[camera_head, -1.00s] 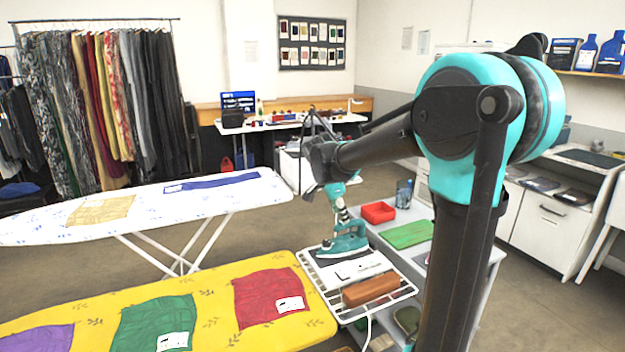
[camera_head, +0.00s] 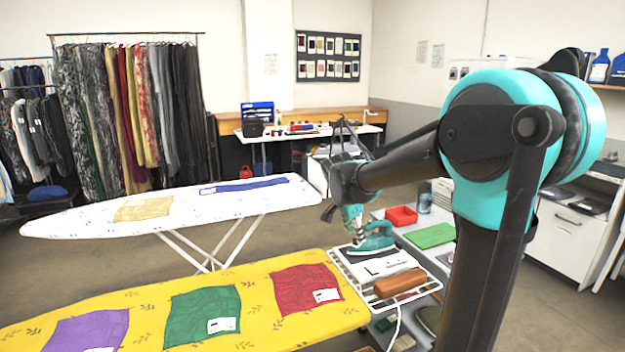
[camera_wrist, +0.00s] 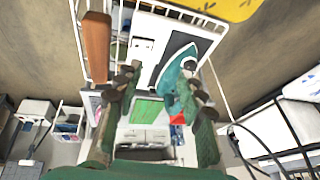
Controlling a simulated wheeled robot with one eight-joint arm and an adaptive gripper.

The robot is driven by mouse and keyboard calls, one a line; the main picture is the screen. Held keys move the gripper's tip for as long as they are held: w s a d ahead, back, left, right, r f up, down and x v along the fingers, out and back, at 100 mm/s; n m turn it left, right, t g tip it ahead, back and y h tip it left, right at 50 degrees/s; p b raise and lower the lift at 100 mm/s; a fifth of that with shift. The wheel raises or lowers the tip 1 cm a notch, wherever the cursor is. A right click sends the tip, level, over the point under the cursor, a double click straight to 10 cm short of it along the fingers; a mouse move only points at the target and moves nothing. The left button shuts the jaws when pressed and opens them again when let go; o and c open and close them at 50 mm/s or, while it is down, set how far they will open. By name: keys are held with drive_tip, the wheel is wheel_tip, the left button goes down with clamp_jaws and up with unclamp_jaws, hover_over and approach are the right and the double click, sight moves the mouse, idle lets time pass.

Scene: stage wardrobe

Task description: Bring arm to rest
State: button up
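My arm reaches from the right over the ironing area in the head view, elbow bent. My gripper (camera_head: 353,224) points down close above the teal iron (camera_head: 376,240); whether they touch cannot be told there. In the wrist view my gripper (camera_wrist: 158,92) has its two dark fingers wide apart, with nothing held between them. The iron (camera_wrist: 176,72) lies beyond the fingers on a dark pad, partly hidden behind the right finger.
A white wire rack (camera_head: 436,287) holds the iron and a brown block (camera_head: 399,283). Beside it are a red tray (camera_head: 401,216) and green board (camera_head: 432,236). A yellow ironing board (camera_head: 255,293) with cloths stands in front left, a white one (camera_head: 85,218) behind.

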drive_tip(key=s+d+f+n+y, duration=0.1)
drive_tip(key=s+f+n, duration=0.3)
drive_tip(key=s, duration=0.4)
drive_tip(key=s+d+f+n+y, duration=0.1)
drive_tip(key=s+d+f+n, duration=0.2)
drive_tip(key=s+f, duration=0.3)
drive_tip(key=s+d+f+n+y, duration=0.1)
drive_tip(key=s+f+n, duration=0.4)
drive_tip(key=s, duration=0.5)
drive_tip(key=shift+d+n+t, duration=0.3)
drive_tip(key=shift+d+n, duration=0.1)
drive_tip(key=shift+d, duration=0.25)
drive_tip(key=shift+s+r, duration=0.1)
